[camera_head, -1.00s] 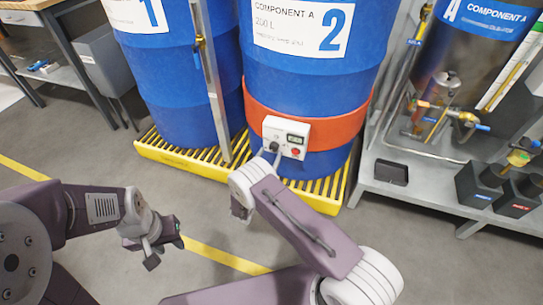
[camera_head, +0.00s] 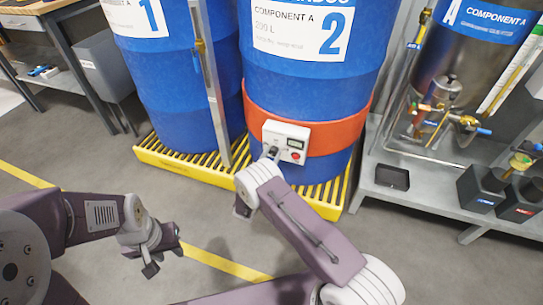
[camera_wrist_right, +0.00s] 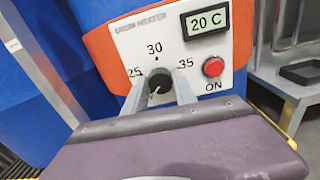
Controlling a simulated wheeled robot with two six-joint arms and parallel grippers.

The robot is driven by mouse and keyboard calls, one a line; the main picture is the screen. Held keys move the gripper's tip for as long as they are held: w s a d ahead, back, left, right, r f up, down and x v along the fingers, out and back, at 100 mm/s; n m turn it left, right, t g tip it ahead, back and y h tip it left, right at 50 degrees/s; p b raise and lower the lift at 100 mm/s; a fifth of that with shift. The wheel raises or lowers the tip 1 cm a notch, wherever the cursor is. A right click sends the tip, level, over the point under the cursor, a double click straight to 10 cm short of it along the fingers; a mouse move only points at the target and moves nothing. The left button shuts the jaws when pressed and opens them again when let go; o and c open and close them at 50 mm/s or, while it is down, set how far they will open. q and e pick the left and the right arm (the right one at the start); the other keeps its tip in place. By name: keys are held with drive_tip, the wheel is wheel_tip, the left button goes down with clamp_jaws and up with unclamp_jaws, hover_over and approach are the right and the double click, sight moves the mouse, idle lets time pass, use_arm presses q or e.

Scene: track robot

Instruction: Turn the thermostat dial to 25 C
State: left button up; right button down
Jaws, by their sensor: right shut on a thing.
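The thermostat is a white control box (camera_head: 286,141) on the orange band around drum 2. In the right wrist view, its black dial (camera_wrist_right: 159,83) sits under marks 25, 30 and 35. The display (camera_wrist_right: 207,19) reads 20 C. A light pointer line on the dial appears to point down-left, below the 25 mark. My right gripper (camera_wrist_right: 160,88) is shut on the dial, one finger on each side; it also shows in the head view (camera_head: 270,154), where the fingers are small. My left gripper (camera_head: 164,256) hangs empty over the floor, its fingers apart.
A red button (camera_wrist_right: 214,67) marked ON is right of the dial. The orange band (camera_head: 330,137) wraps the blue drum (camera_head: 295,80), which stands on a yellow grated pallet (camera_head: 190,172). A metal post (camera_head: 213,90) stands left. A grey rig platform (camera_head: 425,190) is at right.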

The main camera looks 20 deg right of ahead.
drive_tip(key=m+p, duration=0.1)
drive_tip(key=m, duration=0.5)
drive_tip(key=shift+s, duration=0.1)
drive_tip(key=m, duration=0.4)
drive_tip(key=shift+d+f+p, duration=0.1)
drive_tip(key=shift+p, duration=0.25)
drive_tip(key=shift+f+m, duration=0.1)
drive_tip(key=shift+m, duration=1.5)
drive_tip(key=shift+p, duration=0.3)
drive_tip(key=c, duration=1)
unclamp_jaws()
